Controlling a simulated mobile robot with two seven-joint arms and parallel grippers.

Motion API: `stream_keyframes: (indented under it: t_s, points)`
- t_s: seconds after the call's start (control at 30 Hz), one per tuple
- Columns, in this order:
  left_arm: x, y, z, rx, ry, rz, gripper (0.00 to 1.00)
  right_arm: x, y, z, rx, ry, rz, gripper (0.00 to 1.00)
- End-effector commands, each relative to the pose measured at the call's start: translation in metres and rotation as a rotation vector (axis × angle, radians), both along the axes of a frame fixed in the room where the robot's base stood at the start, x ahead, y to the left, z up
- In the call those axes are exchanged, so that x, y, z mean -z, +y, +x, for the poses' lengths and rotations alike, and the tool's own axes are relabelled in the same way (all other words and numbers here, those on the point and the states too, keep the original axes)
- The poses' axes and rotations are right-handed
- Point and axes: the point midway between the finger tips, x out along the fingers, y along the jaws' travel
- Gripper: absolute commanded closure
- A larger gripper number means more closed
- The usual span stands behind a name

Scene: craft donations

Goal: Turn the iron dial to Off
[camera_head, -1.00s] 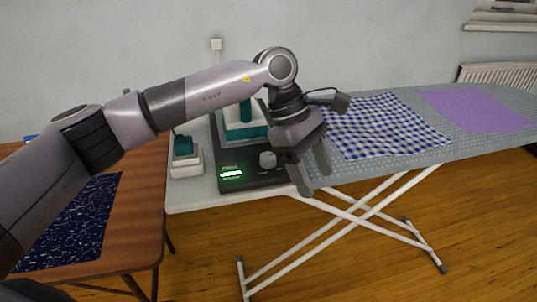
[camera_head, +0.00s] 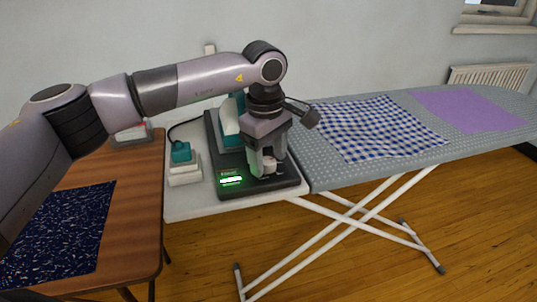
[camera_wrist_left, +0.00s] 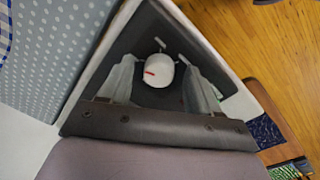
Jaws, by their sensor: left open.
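The iron dial (camera_head: 270,167) is a round white knob on the front of the dark iron station (camera_head: 289,182). In the left wrist view the dial (camera_wrist_left: 160,74) shows a red pointer mark on its face. My left gripper (camera_head: 266,170) points down over the dial, open. In the left wrist view its two fingers (camera_wrist_left: 157,68) stand on either side of the dial, with visible gaps. The station's display (camera_head: 231,181) glows green, its text too small to read. The teal and white iron (camera_head: 231,125) is partly hidden behind my arm. My right gripper is not in view.
A small white box with a teal top (camera_head: 184,172) stands left of the station. A blue checkered cloth (camera_head: 375,127) and a purple cloth (camera_head: 468,108) lie on the ironing board (camera_head: 345,176). A wooden table (camera_head: 135,210) with a dark speckled cloth (camera_head: 62,232) is at left.

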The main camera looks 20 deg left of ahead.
Motion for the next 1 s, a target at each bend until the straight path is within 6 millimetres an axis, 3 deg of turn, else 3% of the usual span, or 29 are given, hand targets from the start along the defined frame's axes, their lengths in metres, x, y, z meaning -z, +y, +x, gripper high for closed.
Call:
stream_keyframes:
  t_s: [0.27, 0.4, 0.43, 0.77, 1.0]
  points:
    - [0.0017, -0.0002, 0.0001, 0.000, 0.000, -0.001, 0.41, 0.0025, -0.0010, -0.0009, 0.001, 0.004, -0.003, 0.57]
    - [0.0016, -0.0002, 0.0000, 0.000, 0.000, -0.001, 0.86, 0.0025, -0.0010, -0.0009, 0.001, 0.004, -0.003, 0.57]
    - [0.0016, -0.0002, 0.0000, 0.000, 0.000, -0.001, 0.94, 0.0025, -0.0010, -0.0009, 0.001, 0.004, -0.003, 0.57]
    - [0.0015, -0.0005, 0.0000, -0.033, 0.000, -0.001, 0.94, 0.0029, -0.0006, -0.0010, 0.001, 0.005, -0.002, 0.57]
    - [0.0017, -0.0011, 0.0004, -0.161, 0.001, -0.001, 0.94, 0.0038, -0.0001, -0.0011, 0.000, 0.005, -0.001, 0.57]
